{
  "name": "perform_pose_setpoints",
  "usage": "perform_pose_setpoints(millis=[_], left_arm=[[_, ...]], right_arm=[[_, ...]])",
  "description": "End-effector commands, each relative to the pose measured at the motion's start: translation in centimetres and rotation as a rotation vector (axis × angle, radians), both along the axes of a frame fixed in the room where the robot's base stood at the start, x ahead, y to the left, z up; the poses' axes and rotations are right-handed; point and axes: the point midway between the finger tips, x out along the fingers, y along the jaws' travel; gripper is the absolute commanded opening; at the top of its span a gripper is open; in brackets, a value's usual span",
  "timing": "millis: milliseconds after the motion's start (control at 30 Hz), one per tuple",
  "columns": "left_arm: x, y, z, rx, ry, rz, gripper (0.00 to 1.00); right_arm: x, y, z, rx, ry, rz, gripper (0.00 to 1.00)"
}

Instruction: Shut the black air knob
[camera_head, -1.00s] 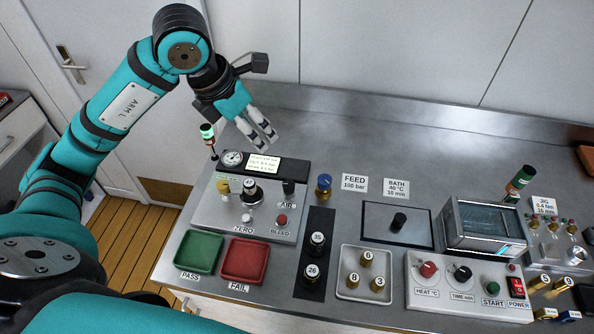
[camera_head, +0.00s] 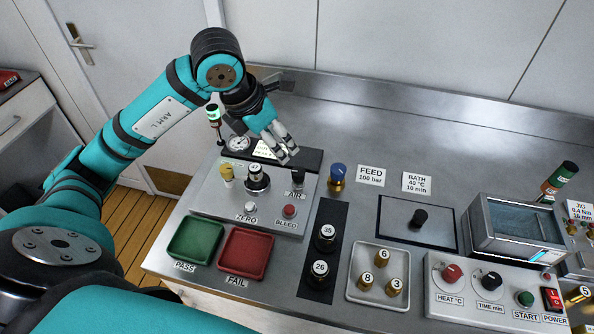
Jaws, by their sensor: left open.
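The black air knob (camera_head: 298,176) stands upright at the right end of the grey fill panel (camera_head: 215,203), above the label "AIR". My left gripper (camera_head: 289,157) is open and empty, with its light fingertips pointing down. In the picture the fingertips are just above the knob and slightly left of it. I see a gap between them and the knob, but I cannot tell the exact height. My right gripper is not in view.
A fitting marked 47 (camera_head: 257,180), a yellow knob (camera_head: 227,174), a gauge (camera_head: 238,143) and the red BLEED button (camera_head: 289,211) crowd the panel. A blue-capped brass valve (camera_head: 337,177) stands right of it. Green (camera_head: 195,240) and red (camera_head: 246,254) trays lie in front.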

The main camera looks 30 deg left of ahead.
Motion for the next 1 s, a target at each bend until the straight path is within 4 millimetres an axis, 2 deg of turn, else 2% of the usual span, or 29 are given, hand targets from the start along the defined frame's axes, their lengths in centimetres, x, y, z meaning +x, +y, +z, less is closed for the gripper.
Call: perform_pose_setpoints(millis=[300,533,733,1000], left_arm=[[2.4,-1.1,-6.4,-0.004,0.006,0.002,0.55],[4.0,-1.8,-10.6,-0.002,0.004,0.002,0.55],[4.9,-2.1,-12.6,-0.002,0.001,0.001,0.55],[5.1,-2.1,-13.2,0.001,-0.001,-0.001,0.55]], right_arm=[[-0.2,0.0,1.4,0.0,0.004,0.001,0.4],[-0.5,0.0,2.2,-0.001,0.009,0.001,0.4],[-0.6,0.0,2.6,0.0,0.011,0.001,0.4],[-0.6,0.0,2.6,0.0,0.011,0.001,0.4]])
